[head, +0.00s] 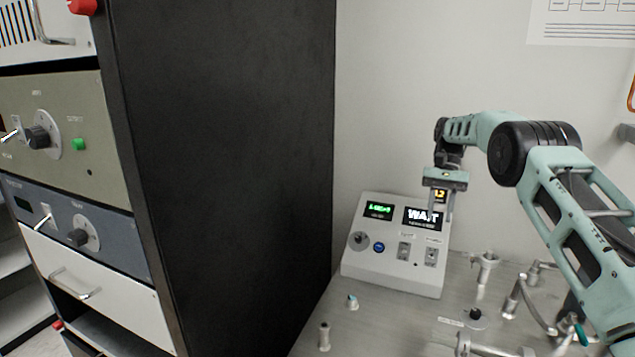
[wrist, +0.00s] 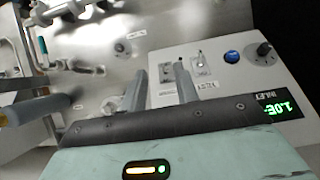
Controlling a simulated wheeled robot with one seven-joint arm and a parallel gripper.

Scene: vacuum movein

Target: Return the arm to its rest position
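My arm (head: 575,200) is pale green with black joints and reaches in from the right in the head view. Its forearm bends over and my gripper (head: 441,214) points down in front of the control box's displays. In the wrist view my gripper (wrist: 158,82) has its two grey fingers apart with nothing between them. The white control box (head: 390,273) stands on the bench behind and below the fingers. Its right screen reads "WAIT" and is partly covered by my gripper; the left screen is lit green. The box's switches, blue button and knob show in the wrist view (wrist: 222,75).
A metal bench (head: 385,325) carries pipe fittings (head: 486,265), a small knob (head: 475,314) and short posts at the front left. A tall dark cabinet side (head: 225,150) and rack panels (head: 60,130) fill the left. The wall above the box is clear.

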